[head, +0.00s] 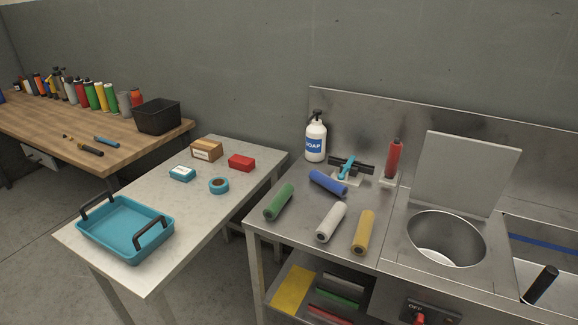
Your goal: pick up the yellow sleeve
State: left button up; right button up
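The yellow sleeve (363,232) lies on the steel counter (290,245), near its front edge. It is a tube with its open end toward the front. A white sleeve (331,221) lies just left of it, apart from it. A blue sleeve (328,183) lies behind the white one, and a green sleeve (279,202) lies at the left. A red sleeve (393,159) stands upright on a small base behind the yellow one. Neither of my grippers shows in the head view.
A round basin (446,238) with a raised lid (466,173) is right of the yellow sleeve. A soap bottle (316,138) and a blue-and-black tool (349,167) stand behind. A table at left holds a teal tray (125,255). The counter's front-left corner is clear.

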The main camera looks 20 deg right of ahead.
aim_at(360, 243)
jog(key=z, duration=1.25)
